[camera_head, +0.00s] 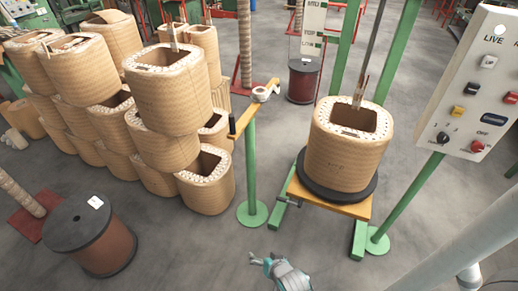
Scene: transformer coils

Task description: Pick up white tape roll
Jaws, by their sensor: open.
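A small white tape roll (260,94) sits on the yellow crossbar (246,115) at the top of a green post. My gripper (257,261) shows at the bottom centre of the head view, small and pale teal. It is open and empty, well apart from the tape roll and lower in the picture, near the foot of the post. Its fingertips are too small to make out in detail.
Stacked tan coils (165,105) fill the left. Another coil (345,145) stands on a yellow-topped green stand (330,202) at right. A control panel (478,85) is at far right. A dark-topped spool (90,235) stands lower left. Grey floor is clear around my gripper.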

